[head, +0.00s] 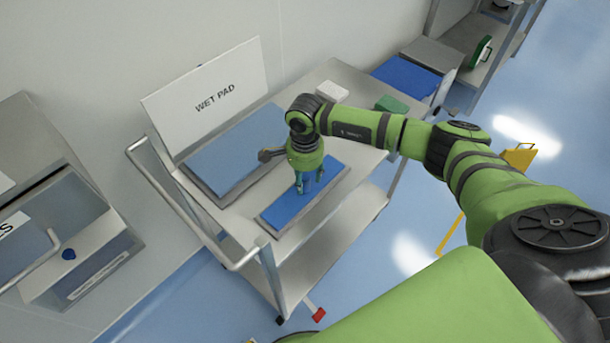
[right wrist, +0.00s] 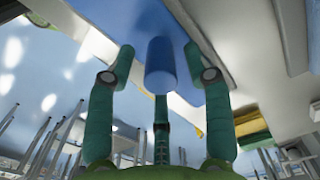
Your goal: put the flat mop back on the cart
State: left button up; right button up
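The flat mop (head: 285,210) shows in the head view as a long blue plate over the front part of the cart top (head: 235,212). I cannot tell whether it rests fully on the cart. Its short blue handle (right wrist: 161,65) stands between the fingers of my right gripper (head: 308,186). In the right wrist view, the right gripper (right wrist: 160,52) has its two side fingers apart, with gaps beside the handle. The third finger is partly behind the handle's end, so contact there is unclear. My left gripper is not in view.
A blue pad (head: 235,150) lies in a grey tray behind the mop, below the WET PAD sign (head: 205,95). A white block (head: 332,92) and a green block (head: 392,104) are at the cart's far end. A rail (head: 185,200) bounds its left end. A yellow stand (head: 518,158) is on the floor.

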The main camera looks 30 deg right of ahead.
jog(key=shift+r, duration=0.1)
jog(key=shift+r+p, duration=0.2)
jog(key=shift+p, duration=0.1)
notch_tip(320, 180, up, 12)
jog(key=b, duration=0.3)
jog(key=shift+f, duration=0.15)
dwell(1.0)
